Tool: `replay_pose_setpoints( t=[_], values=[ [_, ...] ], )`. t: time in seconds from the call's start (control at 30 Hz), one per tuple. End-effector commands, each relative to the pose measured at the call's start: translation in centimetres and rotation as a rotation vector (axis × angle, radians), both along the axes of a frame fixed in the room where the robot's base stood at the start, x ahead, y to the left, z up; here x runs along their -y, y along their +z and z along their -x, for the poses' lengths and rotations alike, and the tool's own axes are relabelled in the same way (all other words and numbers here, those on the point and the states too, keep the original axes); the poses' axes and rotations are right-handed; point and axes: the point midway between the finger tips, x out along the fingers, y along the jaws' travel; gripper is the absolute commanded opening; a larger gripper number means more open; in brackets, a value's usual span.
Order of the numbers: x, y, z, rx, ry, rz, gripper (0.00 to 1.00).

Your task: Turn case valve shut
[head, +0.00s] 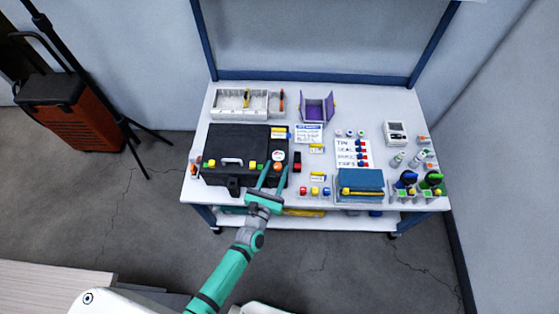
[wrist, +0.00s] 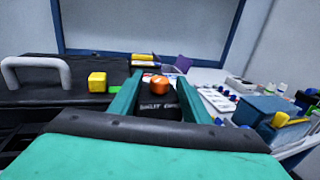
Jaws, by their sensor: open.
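The black case (head: 225,145) stands shut on the left of the table, with a light handle on its front side; the handle (wrist: 37,72) is at the left in the wrist view. The case valve appears to be the orange knob (wrist: 160,83) on a dark block with small white lettering; it also shows in the head view (head: 278,167) at the case's front right. My gripper (head: 273,169) is open, its two green fingers reaching over the case's front right. In the wrist view the knob shows between the fingers (wrist: 158,92), with gaps on both sides. Contact cannot be told.
A yellow block (wrist: 97,81) sits on the case left of my fingers. Right of the case are small coloured knobs (head: 315,191), a blue box (head: 360,183) and a label sheet (head: 353,153). A white tray (head: 230,103) and a purple holder (head: 317,108) stand behind.

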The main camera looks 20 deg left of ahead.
Motion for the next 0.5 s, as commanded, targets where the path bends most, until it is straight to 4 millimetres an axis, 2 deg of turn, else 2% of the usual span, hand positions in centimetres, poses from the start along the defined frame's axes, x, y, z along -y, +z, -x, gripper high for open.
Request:
replay_pose_setpoints(
  t=[0.03,0.2,0.33,0.5],
  values=[
    [-0.1,0.0,1.0,-0.001,0.001,-0.003,0.43],
    [0.0,0.0,3.4,0.0,-0.001,-0.002,0.43],
    [0.0,0.0,4.4,0.0,0.0,0.0,0.43],
    [0.1,0.0,4.7,0.0,0.0,0.001,0.43]
  ],
)
